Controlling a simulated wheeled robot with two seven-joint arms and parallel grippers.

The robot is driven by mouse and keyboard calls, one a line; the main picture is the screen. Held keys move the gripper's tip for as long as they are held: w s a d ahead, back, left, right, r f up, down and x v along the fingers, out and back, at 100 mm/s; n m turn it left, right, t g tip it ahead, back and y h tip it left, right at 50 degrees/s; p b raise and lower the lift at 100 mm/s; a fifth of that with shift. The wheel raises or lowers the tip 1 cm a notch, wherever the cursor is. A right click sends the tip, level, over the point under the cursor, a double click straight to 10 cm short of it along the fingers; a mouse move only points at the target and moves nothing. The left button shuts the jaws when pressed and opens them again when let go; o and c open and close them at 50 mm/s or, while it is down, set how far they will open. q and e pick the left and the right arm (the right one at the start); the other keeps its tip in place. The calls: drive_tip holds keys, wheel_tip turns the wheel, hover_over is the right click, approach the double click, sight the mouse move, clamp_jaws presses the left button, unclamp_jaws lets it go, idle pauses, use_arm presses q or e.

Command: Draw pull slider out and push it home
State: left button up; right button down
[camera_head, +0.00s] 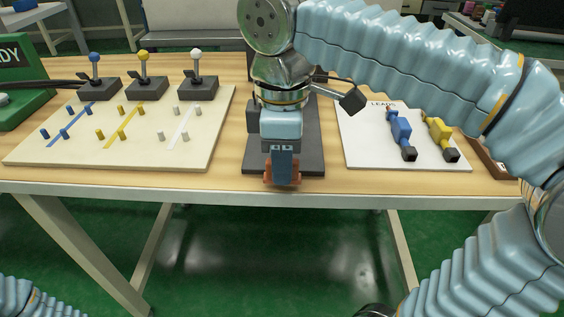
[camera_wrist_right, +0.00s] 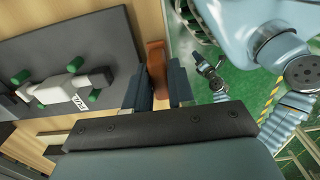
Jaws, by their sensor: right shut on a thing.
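The pull slider's orange-brown handle (camera_wrist_right: 156,58) stands at the front edge of its dark mounting plate (camera_head: 257,156). In the head view the handle (camera_head: 270,172) shows on both sides of my right gripper (camera_head: 283,172). In the right wrist view my right gripper (camera_wrist_right: 160,88) has its two dark fingers on either side of the handle, shut on it. A grey-white slider body (camera_wrist_right: 68,89) with several green posts and a small label lies on the plate. Only part of my left arm shows, at the lower left of the head view; its gripper is out of view there.
A cream board (camera_head: 155,150) with several levers and coloured pegs lies to the left. A white board (camera_head: 360,150) with a blue lead (camera_head: 400,132) and a yellow lead (camera_head: 441,137) lies to the right. The space before the table's front edge (camera_head: 400,188) is open over green floor.

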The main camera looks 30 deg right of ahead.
drive_tip(key=shift+w+d+r, duration=0.1)
drive_tip(key=shift+w+d, duration=0.2)
drive_tip(key=shift+w, duration=0.35)
drive_tip(key=c, duration=1)
unclamp_jaws()
drive_tip(key=shift+c, duration=0.2)
wheel_tip(320, 180, up, 14)
drive_tip(key=p, duration=0.3)
drive_tip(key=shift+f+p, duration=0.2)
drive_tip(key=shift+p, duration=0.2)
